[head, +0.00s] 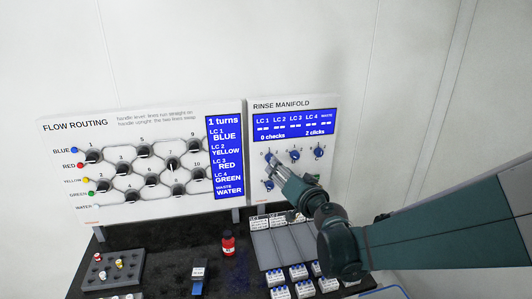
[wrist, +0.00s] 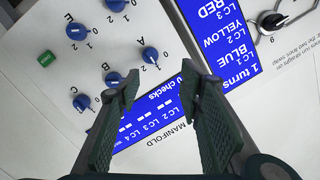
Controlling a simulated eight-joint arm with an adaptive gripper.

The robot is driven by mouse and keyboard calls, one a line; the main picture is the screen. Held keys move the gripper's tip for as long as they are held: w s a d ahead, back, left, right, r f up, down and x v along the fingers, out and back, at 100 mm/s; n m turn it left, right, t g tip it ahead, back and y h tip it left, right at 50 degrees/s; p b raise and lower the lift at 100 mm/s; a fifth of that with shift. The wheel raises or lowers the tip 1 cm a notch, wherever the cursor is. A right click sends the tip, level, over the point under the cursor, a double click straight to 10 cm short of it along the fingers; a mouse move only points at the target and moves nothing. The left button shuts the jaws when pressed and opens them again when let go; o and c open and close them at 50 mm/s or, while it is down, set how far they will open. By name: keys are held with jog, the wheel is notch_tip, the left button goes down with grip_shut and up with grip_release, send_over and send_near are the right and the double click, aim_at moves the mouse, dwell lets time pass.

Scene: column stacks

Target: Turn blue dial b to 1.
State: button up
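Blue dial B (wrist: 113,79) is the middle knob of the upper dial row on the rinse manifold panel; it also shows in the head view (head: 295,155). Small numerals ring the dials, but I cannot make out B's setting. My gripper (wrist: 159,82) is open and empty in front of the panel. In the wrist view its left fingertip is close beside dial B, with B outside the gap; whether they touch is unclear. In the head view my gripper (head: 274,164) is left of B, near dial A (head: 271,157).
Dial A (wrist: 149,55), dial C (wrist: 81,102), dial E (wrist: 75,31) and a green button (wrist: 46,58) are nearby. The manifold screen (head: 292,124) reads 0 checks, 2 clicks. The flow routing panel (head: 130,200) stands left.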

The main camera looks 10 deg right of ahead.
aim_at(296, 158)
jog(key=w+d+f+m+t+h, duration=0.1)
jog(key=w+d+f+m+h, duration=0.2)
jog(key=d, duration=0.6)
jog(key=shift+w+f+m+h+p, duration=0.15)
jog(key=shift+w+m+h+p, duration=0.25)
jog(key=shift+w+m+h, duration=0.25)
jog(key=shift+w+d, duration=0.2)
jog(key=shift+w, duration=1.7)
jog(key=shift+w+d, duration=0.15)
jog(key=shift+w, duration=1.75)
jog(key=c, duration=0.9)
